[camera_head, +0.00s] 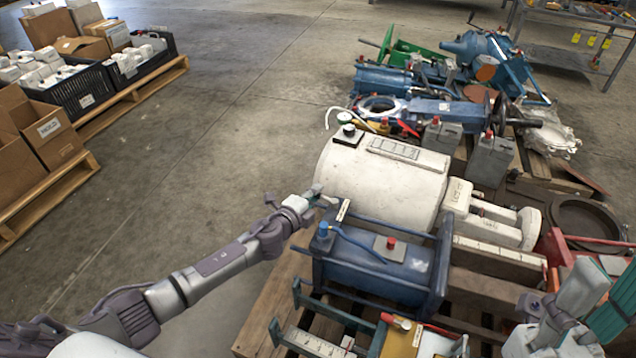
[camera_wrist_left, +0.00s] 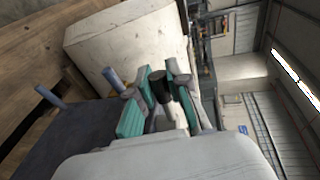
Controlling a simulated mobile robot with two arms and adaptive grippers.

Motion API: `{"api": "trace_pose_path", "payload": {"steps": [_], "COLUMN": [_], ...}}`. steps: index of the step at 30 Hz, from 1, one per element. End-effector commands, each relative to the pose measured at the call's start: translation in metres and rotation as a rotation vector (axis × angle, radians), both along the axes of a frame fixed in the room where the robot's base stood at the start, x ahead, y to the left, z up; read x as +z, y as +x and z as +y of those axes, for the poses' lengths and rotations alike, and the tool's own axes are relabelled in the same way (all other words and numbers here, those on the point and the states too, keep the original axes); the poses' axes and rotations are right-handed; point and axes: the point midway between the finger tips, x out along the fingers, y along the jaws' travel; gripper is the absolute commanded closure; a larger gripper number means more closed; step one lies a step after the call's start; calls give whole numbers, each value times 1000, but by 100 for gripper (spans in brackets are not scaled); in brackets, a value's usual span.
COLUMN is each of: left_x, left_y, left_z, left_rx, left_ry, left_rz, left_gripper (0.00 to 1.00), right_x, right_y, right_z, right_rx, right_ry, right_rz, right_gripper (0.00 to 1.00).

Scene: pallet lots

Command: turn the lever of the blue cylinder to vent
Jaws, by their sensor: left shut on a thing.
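The blue cylinder (camera_head: 385,270) lies on the wooden pallet, with tie rods, a blue cap and a red cap on top. Its dark end plate (camera_wrist_left: 60,140) and blue rod ends show in the left wrist view. My left gripper (camera_head: 318,197) is at the cylinder's far left corner, beside the white cylinder. In the left wrist view its teal-padded fingers (camera_wrist_left: 162,100) are shut around a black-ended lever (camera_wrist_left: 160,88). The fingers hide most of the lever, so its angle is hard to tell. My right gripper (camera_head: 560,325) is at the lower right; its fingertips are unclear.
A large white cylinder (camera_head: 385,180) lies just behind the blue one; it also shows in the left wrist view (camera_wrist_left: 125,45). Blue and grey parts crowd the pallet beyond. Boxes and black crates (camera_head: 85,95) stand at the left. The floor between is clear.

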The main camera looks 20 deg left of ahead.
Motion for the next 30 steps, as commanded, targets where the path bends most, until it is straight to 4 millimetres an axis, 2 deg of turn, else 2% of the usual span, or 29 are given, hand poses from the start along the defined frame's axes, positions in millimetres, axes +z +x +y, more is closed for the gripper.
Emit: {"api": "trace_pose_path", "payload": {"steps": [10, 26, 27, 30], "left_x": [-2, -2, -2, -1], "left_y": [-9, -10, -10, -10], "left_z": [1, 2, 2, 2], "left_rx": [145, 170, 170, 169], "left_ry": [1, 2, 2, 1], "left_rz": [2, 1, 1, 0], "left_gripper": [100, 100, 78, 62], "right_x": [8, 8, 8, 8], "right_y": [0, 0, 0, 0], "right_z": [0, 0, 0, 0], "right_rx": [0, 0, 1, 0], "right_ry": [0, 0, 0, 0], "right_rz": [0, 1, 1, 1], "right_gripper": [60, 60, 60, 60]}}
